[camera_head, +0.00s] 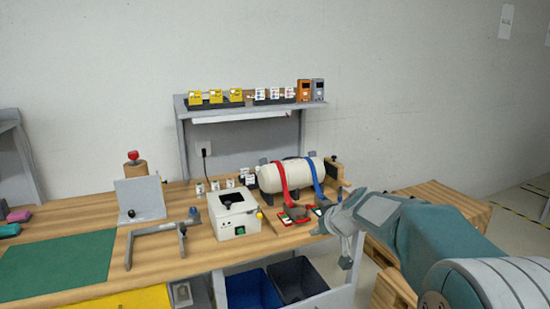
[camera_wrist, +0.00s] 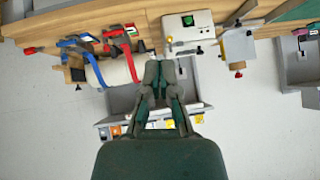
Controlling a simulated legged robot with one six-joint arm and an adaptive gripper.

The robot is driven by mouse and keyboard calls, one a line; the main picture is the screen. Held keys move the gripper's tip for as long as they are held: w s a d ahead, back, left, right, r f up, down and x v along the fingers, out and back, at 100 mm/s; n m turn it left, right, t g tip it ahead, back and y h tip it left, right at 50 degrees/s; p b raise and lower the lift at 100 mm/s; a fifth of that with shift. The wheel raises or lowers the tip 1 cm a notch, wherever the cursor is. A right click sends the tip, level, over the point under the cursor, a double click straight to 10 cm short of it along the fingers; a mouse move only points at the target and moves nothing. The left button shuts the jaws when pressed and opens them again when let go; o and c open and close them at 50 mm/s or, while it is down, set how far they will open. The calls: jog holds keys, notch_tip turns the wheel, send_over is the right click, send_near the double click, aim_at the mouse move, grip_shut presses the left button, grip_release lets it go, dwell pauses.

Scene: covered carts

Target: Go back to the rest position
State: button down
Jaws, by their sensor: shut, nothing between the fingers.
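My gripper (camera_head: 348,252) is at the end of my arm, in front of the bench's right end in the head view. The wrist view is upside down relative to the head view.
The wooden workbench (camera_head: 180,262) carries a white box (camera_head: 233,215), a white cylinder (camera_head: 270,179) with red and blue straps, and a green mat (camera_head: 58,262). Blue (camera_head: 250,290) and dark bins (camera_head: 300,280) sit below. Wooden crates (camera_head: 440,193) stand at right.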

jog(key=s+r+m+g+h, duration=0.1)
jog(key=s+r, duration=0.1)
jog(key=s, duration=0.8)
jog(key=s+r+h, duration=0.1)
jog(key=s+r, duration=0.1)
jog(key=s, duration=0.8)
jog(key=s+d+f+m+h, duration=0.1)
jog(key=s+d+f, duration=0.1)
jog(key=s, duration=0.6)
jog(key=s+d+f+m+g+h, duration=0.1)
jog(key=s+d+f+m, duration=0.1)
jog(key=s, duration=0.5)
jog(key=shift+s+d+h, duration=0.3)
jog(key=shift+s, duration=0.05)
